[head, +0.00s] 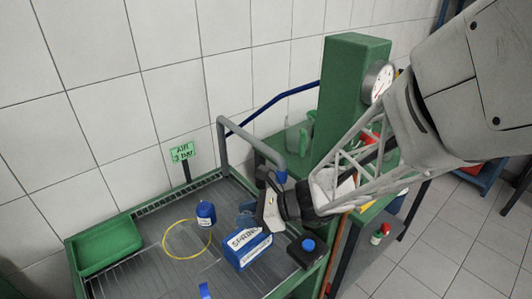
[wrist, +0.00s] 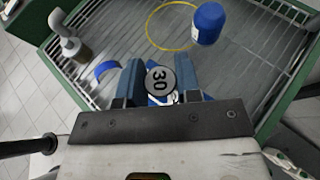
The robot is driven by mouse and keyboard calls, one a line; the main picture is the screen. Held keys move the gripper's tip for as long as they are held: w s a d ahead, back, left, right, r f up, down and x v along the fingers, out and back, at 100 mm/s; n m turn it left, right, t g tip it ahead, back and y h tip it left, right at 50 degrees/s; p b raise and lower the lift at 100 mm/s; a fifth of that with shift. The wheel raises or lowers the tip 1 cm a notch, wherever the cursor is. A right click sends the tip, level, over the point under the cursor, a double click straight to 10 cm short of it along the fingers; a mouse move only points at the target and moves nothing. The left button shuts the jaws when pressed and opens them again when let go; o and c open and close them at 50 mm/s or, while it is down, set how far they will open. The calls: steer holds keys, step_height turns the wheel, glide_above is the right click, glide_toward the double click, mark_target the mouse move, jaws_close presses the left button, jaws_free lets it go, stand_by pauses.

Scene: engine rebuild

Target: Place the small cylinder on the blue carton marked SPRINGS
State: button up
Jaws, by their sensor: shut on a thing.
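The small cylinder (wrist: 160,80) shows in the wrist view as a grey round end marked 30, between the two blue fingers of my gripper (wrist: 160,84). My gripper is shut on it. In the head view the blue fingertips (head: 248,216) are just above and behind the blue carton (head: 247,249), whose white label reads SPRINGS, partly cut off. I cannot make out the cylinder there. In the wrist view a bit of blue and white shows beneath the cylinder, mostly hidden by my gripper. I cannot tell whether the cylinder touches the carton.
A dark block with a blue cap (head: 308,245) is close on the right. A grey bent pipe (head: 222,145) rises behind. A green tray (head: 108,245) sits far left.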

steer(key=shift+f, duration=1.75)
steer(key=shift+f, duration=0.1)
steer(key=o, duration=1.1)
steer(key=shift+c, duration=0.2)
steer(key=shift+v, duration=1.05)
step_height(320, 180, up, 8)
steer(key=shift+d+f, duration=0.2)
steer(key=shift+d, duration=0.25)
